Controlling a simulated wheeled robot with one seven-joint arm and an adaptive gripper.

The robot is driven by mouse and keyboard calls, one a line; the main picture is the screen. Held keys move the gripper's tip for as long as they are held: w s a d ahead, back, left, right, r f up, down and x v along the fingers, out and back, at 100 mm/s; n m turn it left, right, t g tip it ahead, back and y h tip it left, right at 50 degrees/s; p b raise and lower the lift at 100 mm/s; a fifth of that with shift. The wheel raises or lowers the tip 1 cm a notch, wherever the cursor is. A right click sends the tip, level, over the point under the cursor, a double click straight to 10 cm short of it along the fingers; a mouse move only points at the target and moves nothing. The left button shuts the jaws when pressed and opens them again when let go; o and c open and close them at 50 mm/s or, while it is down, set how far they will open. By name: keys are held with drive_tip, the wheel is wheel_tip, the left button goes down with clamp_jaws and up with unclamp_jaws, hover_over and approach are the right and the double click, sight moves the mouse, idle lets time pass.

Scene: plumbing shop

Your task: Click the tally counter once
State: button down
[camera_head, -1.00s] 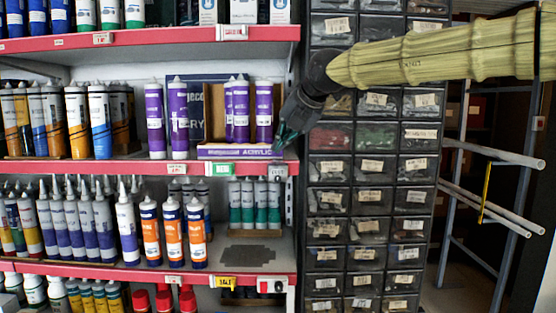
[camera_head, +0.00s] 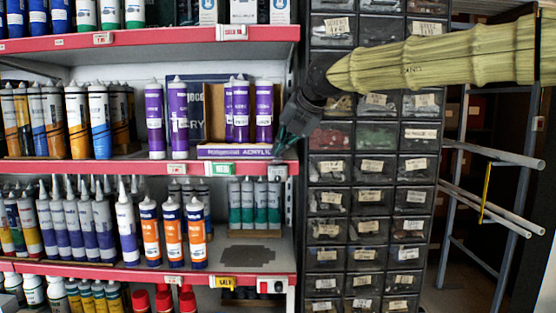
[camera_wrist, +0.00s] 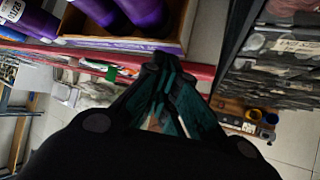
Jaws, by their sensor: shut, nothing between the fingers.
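My gripper (camera_head: 283,143) is shut and empty, with dark green fingers pointing down just above the right end of the middle shelf's red front edge. It also shows in the wrist view (camera_wrist: 172,100), with the fingertips together. A small grey-white item (camera_head: 277,173) sits on that edge just below the fingertips. It may be the tally counter, but it is too small to be sure. A gap shows between it and the fingers in the head view. In the wrist view I cannot make it out; the fingers may hide it.
Purple cartridges (camera_head: 264,112) stand left of my gripper, some in a box with a purple front (camera_head: 234,152). A black drawer cabinet (camera_head: 367,170) stands close on the right. Green (camera_head: 219,169) and white labels hang along the red edge. The lower shelf has a bare patch (camera_head: 252,254).

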sight(281, 159)
drive_tip(key=shift+f, duration=0.45)
idle(0.6)
drive_tip(key=shift+r, duration=0.1)
drive_tip(key=shift+r+p, duration=0.65)
drive_tip(key=shift+r, duration=0.25)
drive_tip(key=shift+r, duration=0.1)
wheel_tip(281, 159, up, 6)
drive_tip(key=p, duration=0.5)
idle(0.6)
